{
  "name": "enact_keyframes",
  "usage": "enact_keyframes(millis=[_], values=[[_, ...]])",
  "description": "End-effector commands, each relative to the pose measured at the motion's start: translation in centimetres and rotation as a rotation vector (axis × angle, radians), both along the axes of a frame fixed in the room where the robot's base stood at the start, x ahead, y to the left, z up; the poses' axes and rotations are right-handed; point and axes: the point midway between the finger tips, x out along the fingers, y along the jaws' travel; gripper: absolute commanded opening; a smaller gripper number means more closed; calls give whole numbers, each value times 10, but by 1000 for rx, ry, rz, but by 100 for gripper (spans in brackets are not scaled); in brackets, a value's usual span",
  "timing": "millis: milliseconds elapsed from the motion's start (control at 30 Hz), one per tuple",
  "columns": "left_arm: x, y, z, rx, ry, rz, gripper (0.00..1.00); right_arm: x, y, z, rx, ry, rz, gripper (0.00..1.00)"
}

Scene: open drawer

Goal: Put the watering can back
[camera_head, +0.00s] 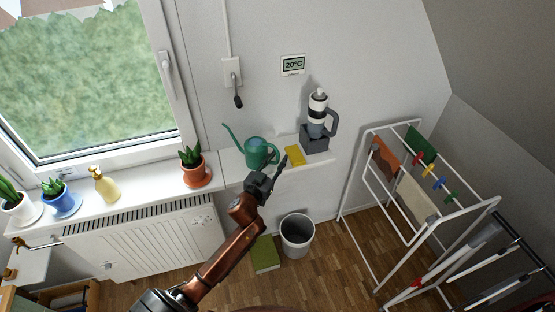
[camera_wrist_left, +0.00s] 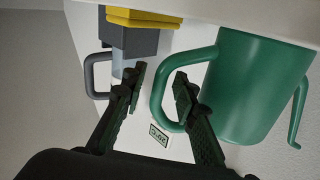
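The green watering can (camera_head: 257,151) stands upright on the white shelf below the wall thermometer, its spout pointing left. In the left wrist view the watering can (camera_wrist_left: 252,85) appears upside down, with its looped handle toward my gripper. My left gripper (camera_head: 274,172) is at the can's handle side, in front of the shelf. In the wrist view the fingers of my left gripper (camera_wrist_left: 160,78) are apart, and part of the handle loop shows between them. Whether a finger touches the handle cannot be told. My right gripper is not in view.
A yellow block (camera_head: 294,155) lies right of the can, then a grey base with a grey-and-white tumbler (camera_head: 317,112). A potted plant (camera_head: 194,165) stands left on the sill (camera_head: 140,181). A bin (camera_head: 297,235) and drying rack (camera_head: 372,210) are below and right.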

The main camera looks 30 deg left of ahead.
Motion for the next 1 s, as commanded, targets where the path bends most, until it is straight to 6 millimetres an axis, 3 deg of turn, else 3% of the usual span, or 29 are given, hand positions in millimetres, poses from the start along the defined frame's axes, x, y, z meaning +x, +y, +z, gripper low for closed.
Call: enact_keyframes(millis=[233,700,1000], values=[[-12,-1,1,-1,1,0,27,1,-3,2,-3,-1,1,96],[-102,-9,1,0,1,1,27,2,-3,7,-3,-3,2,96],[-120,-11,2,0,-2,1,27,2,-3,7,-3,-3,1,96]])
